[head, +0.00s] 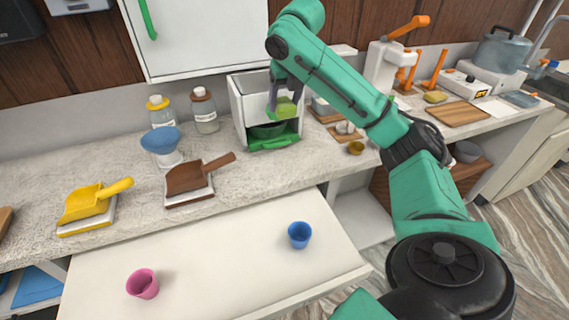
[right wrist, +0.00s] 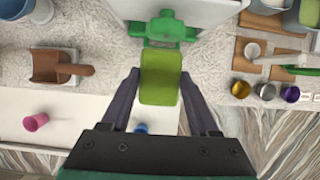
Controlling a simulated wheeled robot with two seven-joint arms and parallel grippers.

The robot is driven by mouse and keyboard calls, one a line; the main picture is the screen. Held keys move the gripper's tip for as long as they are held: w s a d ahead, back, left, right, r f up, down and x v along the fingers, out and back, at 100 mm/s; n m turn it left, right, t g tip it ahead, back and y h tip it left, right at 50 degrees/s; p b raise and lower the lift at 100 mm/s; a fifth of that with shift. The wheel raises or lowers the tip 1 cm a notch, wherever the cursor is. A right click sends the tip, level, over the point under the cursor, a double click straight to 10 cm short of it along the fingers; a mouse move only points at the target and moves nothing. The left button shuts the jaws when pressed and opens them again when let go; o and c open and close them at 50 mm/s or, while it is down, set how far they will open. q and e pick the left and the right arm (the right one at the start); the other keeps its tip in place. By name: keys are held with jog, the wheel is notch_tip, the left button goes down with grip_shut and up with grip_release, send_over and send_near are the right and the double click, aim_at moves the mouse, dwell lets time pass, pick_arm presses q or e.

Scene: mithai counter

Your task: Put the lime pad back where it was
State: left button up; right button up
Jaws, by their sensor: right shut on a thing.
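The lime pad (head: 286,107) is a small yellow-green block held up in front of a white box. My right gripper (head: 284,92) is shut on it from above. In the right wrist view, the lime pad (right wrist: 160,78) sits between the two dark fingers of the right gripper (right wrist: 160,72). The pad and fingers hide part of the opening. My left gripper is not in view.
Left of the box stand two jars (head: 205,112) and a blue funnel (head: 160,139). A brown scoop (head: 188,177) and a yellow scoop (head: 90,203) lie nearer. A pink cup (head: 142,284) and blue cup (head: 300,234) stand on the lower white surface. Small bowls (head: 356,148) stand right.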

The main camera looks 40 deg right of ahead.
aim_at(283, 163)
notch_tip(283, 163, down, 18)
jog(key=shift+s+d+f+b, duration=0.1)
jog(key=shift+b, duration=0.35)
jog(key=o, duration=1.2)
jog(key=v, duration=1.2)
